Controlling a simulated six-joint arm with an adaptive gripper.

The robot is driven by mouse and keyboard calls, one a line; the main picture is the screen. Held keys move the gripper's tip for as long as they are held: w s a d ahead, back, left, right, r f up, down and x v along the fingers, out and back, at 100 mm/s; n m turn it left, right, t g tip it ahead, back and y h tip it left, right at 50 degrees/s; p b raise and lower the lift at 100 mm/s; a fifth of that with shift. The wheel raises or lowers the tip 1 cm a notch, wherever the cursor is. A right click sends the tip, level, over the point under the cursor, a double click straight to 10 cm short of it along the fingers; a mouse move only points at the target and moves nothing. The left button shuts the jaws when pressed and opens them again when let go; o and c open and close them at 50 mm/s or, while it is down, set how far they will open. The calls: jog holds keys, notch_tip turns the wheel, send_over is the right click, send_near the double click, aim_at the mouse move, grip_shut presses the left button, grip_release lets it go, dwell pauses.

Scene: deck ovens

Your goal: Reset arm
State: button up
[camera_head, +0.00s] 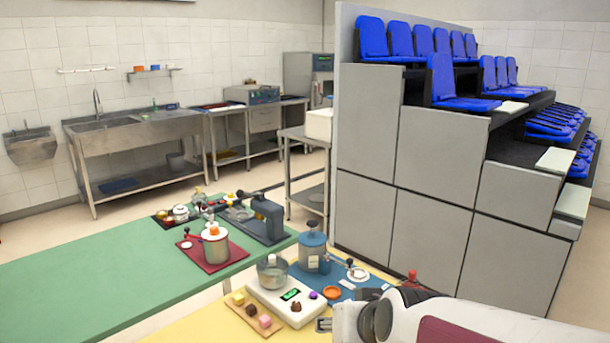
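My arm (470,322) reaches in from the lower right corner, with a white link, a maroon panel and a dark round joint. A small grey metal piece at its left end looks like part of my gripper (323,325). It is at the bottom edge over the yellow table (200,328), beside the white scale. The rest of the gripper is hidden or cut off. I cannot tell whether it is open or shut, or whether it holds anything.
A white scale (265,291) bears a metal pot (272,273) and small items. Left of it is a wooden board (237,309) with coloured cubes. A blue-grey canister (312,250) stands on a blue mat (346,281). The green table's (90,280) left part is clear.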

jog(key=s+d+g+h, duration=0.1)
jog(key=s+d, duration=0.2)
jog(key=s, duration=0.4)
jog(key=s+d+g, duration=0.1)
jog(key=s+d, duration=0.3)
jog(key=s, duration=0.4)
jog(key=s+d+f+g+h, duration=0.1)
jog(key=s+d, duration=0.2)
jog(key=s, duration=0.5)
jog(key=shift+s+d+m+h, duration=0.25)
jog(key=shift+d+m+h, duration=0.05)
jog(key=shift+d+m, duration=0.1)
